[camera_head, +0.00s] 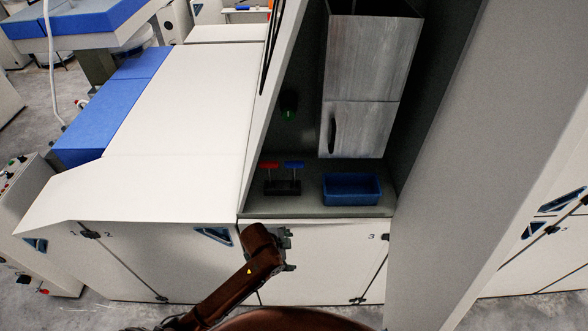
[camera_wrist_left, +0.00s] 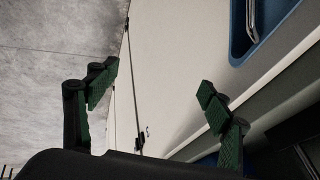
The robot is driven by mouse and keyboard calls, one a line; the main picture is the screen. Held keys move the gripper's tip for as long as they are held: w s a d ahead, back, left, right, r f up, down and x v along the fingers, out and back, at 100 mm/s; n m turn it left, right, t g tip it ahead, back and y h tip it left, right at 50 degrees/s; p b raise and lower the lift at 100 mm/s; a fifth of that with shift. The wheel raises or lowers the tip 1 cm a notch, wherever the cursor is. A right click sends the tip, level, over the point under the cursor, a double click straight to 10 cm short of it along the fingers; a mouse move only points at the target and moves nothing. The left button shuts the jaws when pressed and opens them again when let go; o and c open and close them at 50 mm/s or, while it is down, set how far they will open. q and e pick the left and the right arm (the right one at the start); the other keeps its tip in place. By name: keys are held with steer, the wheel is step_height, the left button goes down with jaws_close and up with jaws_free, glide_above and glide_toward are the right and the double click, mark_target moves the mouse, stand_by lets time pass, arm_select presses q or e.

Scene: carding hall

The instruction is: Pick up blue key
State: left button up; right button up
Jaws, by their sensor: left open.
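The blue key (camera_head: 293,165) stands upright in a small black holder (camera_head: 282,188) on the shelf of the open recess, right of a red key (camera_head: 269,166). My left gripper (camera_head: 290,249) is below and in front of that shelf, before the white cabinet front, apart from the key. In the left wrist view, its green-padded fingers (camera_wrist_left: 157,82) are spread with nothing between them. The blue key cannot be made out in that view. My right gripper is not in view.
A blue bin (camera_head: 352,202) sits right of the holder on the grey-green shelf (camera_head: 313,204). A metal box (camera_head: 367,60) with a handled door hangs above it. A light panel (camera_head: 478,165) bounds the recess at right. A white sloping cover (camera_head: 190,100) lies left.

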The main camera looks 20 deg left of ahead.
mark_target(295, 169)
arm_select(q)
steer(key=w+d+r+m+y, duration=0.1)
steer(key=w+r+m, duration=0.3)
steer(key=w+d+r+m+y, duration=0.1)
steer(key=w+r+m, duration=0.3)
steer(key=w+r, duration=0.1)
steer(key=w+d+r+m+y, duration=0.1)
steer(key=w+r+m, duration=0.3)
steer(key=r+m, duration=0.1)
steer(key=shift+w, duration=0.35)
steer(key=w+a+r+m+y, duration=0.3)
steer(key=w+a+r, duration=0.2)
steer(key=r, duration=0.4)
steer(key=shift+t, duration=0.4)
steer(key=p+x, duration=0.1)
steer(key=x, duration=0.1)
steer(key=p+x, duration=0.1)
steer(key=x, duration=0.1)
steer(key=p+x, duration=0.1)
steer(key=x, duration=0.2)
steer(key=shift+w+a+r+p, duration=0.15)
steer(key=shift+a+p, duration=0.15)
steer(key=shift+a, duration=0.05)
steer(key=shift+w+f, duration=0.1)
steer(key=shift+f, duration=0.1)
steer(key=shift+c, duration=0.6)
